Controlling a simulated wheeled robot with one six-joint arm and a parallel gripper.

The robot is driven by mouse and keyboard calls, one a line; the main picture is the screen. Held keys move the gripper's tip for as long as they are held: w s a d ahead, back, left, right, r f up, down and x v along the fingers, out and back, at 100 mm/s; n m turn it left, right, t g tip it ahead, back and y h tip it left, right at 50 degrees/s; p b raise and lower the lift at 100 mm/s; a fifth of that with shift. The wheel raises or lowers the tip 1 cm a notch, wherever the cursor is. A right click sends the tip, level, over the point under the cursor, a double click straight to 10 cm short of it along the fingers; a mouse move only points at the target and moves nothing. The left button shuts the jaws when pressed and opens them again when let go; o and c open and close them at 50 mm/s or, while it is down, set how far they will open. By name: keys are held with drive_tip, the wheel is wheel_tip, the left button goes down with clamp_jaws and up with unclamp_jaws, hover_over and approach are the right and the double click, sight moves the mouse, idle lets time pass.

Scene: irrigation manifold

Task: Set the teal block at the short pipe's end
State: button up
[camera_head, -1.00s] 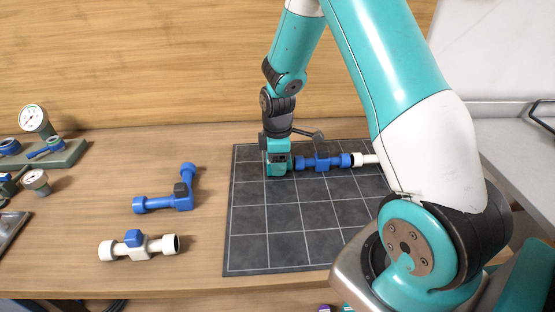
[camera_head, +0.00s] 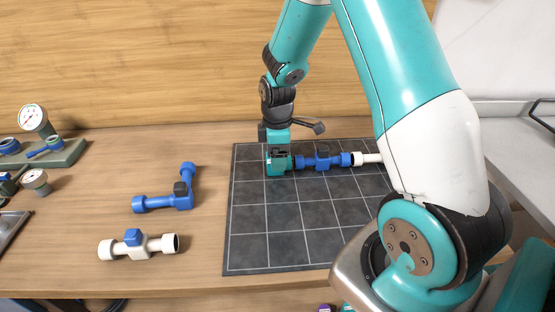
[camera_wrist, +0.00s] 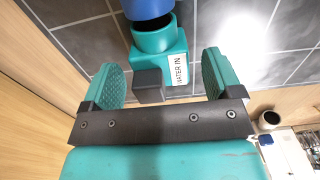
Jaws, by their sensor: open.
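The teal block (camera_head: 277,168) stands upright on the dark gridded mat, at the left end of a short blue pipe (camera_head: 312,162). In the wrist view the block (camera_wrist: 150,64) shows a "WATER IN" label, a dark grey cube and a round collar facing the blue pipe's end (camera_wrist: 147,7). The collar and pipe are lined up closely; I cannot tell whether they touch. My gripper (camera_head: 278,151) is just above the block, pointing down. In the wrist view my gripper (camera_wrist: 158,62) is open, with a finger on either side of the block and gaps visible.
A white pipe (camera_head: 366,158) continues the row to the right, partly hidden by my arm. A blue elbow pipe (camera_head: 165,202) and a white valve piece (camera_head: 139,246) lie left of the mat (camera_head: 290,250). Gauges (camera_head: 33,118) stand far left. The mat's front is clear.

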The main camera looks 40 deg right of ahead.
wheel_tip(320, 180, up, 9)
drive_tip(key=shift+r+b, duration=0.15)
drive_tip(key=shift+b, duration=0.15)
drive_tip(key=s+a+r+m+y, duration=0.1)
drive_tip(key=s+a+r, duration=0.3)
drive_tip(key=a, duration=0.3)
drive_tip(key=s+a+r+m+y, duration=0.1)
drive_tip(key=s+a+r, duration=0.2)
drive_tip(key=s+a, duration=0.3)
drive_tip(key=s+a+r+m+y, duration=0.2)
drive_tip(key=s+a+r, duration=0.1)
drive_tip(key=s+a, duration=0.6)
drive_tip(key=s, duration=0.3)
drive_tip(key=shift+s+a, duration=0.15)
drive_tip(key=shift+a, duration=0.1)
